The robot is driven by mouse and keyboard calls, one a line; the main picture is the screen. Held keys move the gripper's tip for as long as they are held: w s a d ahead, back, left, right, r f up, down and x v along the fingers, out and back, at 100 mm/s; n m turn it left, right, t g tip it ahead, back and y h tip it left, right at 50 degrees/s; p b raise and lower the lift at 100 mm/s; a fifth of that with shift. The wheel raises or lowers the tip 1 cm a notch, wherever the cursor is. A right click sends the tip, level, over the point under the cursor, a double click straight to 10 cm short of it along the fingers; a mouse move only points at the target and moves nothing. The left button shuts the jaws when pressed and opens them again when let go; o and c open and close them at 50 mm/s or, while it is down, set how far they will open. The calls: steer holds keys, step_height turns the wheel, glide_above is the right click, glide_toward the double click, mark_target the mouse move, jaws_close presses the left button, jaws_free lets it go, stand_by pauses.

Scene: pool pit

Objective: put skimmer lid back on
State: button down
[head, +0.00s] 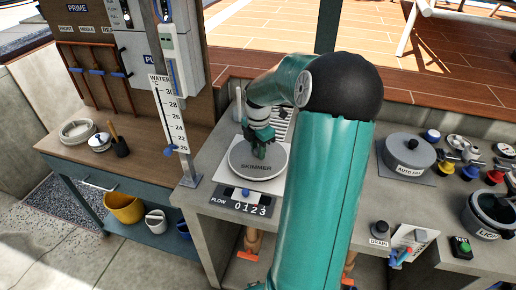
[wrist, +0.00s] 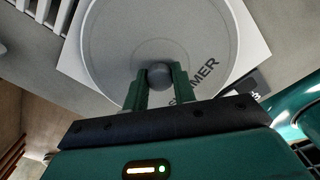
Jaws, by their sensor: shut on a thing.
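The skimmer lid (head: 245,168) is a round grey disc marked SKIMMER. It lies over a pale square plate (head: 223,176) on the concrete counter, left of my arm in the head view. My gripper (head: 262,148) is above the lid's middle. In the wrist view the lid (wrist: 105,45) fills the upper middle, and my gripper (wrist: 159,82) is shut on its round grey knob (wrist: 160,74). The opening under the lid is hidden, and I cannot tell whether the lid rests flush or is held slightly above the plate.
A FLOW counter (head: 243,203) sits at the counter's front edge. A water gauge post (head: 170,110) stands left of the lid. A grey AUTO FILL lid (head: 409,152), coloured valves (head: 467,172) and a LIGHT pot (head: 490,212) are on the right. A slotted grate (head: 283,122) lies behind.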

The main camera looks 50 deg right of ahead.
steer(key=shift+f, duration=0.2)
stand_by(0.3)
steer(key=shift+f, duration=0.4)
steer(key=shift+f, duration=0.3)
stand_by(0.7)
steer(key=c, duration=0.9)
jaws_free()
steer(key=shift+r, duration=2.5)
